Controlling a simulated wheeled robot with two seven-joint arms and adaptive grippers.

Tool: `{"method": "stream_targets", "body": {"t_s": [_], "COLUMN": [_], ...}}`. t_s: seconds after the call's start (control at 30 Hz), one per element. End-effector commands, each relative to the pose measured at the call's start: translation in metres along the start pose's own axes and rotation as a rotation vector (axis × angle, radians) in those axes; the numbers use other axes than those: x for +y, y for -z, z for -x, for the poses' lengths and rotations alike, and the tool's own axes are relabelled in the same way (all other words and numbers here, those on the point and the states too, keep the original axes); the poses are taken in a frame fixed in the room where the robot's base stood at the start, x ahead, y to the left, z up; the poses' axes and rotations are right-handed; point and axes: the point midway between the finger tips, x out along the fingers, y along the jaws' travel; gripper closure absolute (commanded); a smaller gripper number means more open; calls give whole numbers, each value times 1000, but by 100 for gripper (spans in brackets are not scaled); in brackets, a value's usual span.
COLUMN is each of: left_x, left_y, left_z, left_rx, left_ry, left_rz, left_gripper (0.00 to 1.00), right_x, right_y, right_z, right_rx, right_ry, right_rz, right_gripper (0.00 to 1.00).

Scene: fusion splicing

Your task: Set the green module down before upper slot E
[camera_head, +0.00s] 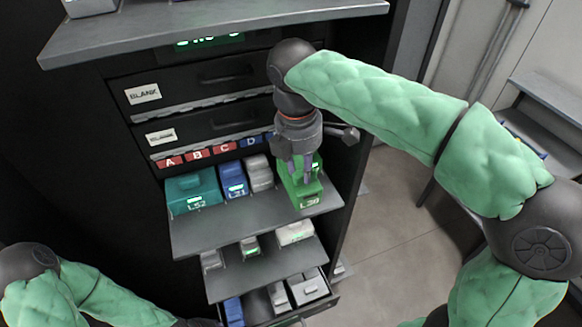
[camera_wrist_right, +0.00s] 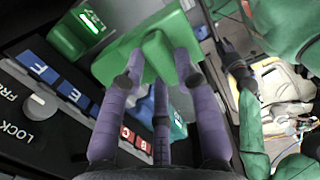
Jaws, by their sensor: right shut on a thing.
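The green module (camera_head: 309,195) is at the right end of the upper pull-out shelf (camera_head: 245,218), right of the grey module. My right gripper (camera_head: 296,172) comes down from above and is shut on its raised grip; the right wrist view also shows the module (camera_wrist_right: 155,50) between the fingers (camera_wrist_right: 152,75). Whether its base touches the shelf cannot be told. The slot labels A to D show on the rack in the head view; in the wrist view, the blue E label (camera_wrist_right: 68,91) is beside F. My left arm shows at lower left, but its gripper is unclear.
A teal module (camera_head: 193,188), a blue module (camera_head: 233,180) and a grey module (camera_head: 260,174) stand left of the green one. Lower shelves (camera_head: 265,268) hold smaller modules. A grey ledge (camera_head: 215,27) overhangs above. Open floor lies to the right.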

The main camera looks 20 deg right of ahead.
Motion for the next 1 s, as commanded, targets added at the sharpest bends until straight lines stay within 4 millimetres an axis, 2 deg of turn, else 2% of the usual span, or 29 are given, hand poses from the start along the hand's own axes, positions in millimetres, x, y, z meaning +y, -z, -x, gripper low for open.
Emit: {"method": "stream_targets", "body": {"t_s": [0.1, 0.33, 0.43, 0.67, 0.9, 1.0], "left_x": [0, 0, -2, -4, -8, -9], "left_y": [0, 0, 0, 0, 1, 1], "left_z": [0, 0, -6, -10, -22, -26], "left_rx": [0, 0, 0, 0, 0, 0], "left_ry": [0, 0, 0, 0, 0, 0], "left_rz": [0, 0, 0, 0, 0, 0], "left_gripper": [60, 60, 60, 60, 60, 60], "right_x": [26, 65, 61, 60, 59, 63], "right_y": [0, 0, 1, 2, 6, 7], "right_z": [-1, -1, -17, -28, -64, -72], "right_rx": [-1, 0, -1, -1, -1, 0], "right_ry": [2, 0, 0, 0, 2, 0], "right_rz": [-1, -2, 0, 0, 0, 0], "right_gripper": [100, 100, 100, 100, 100, 100]}}
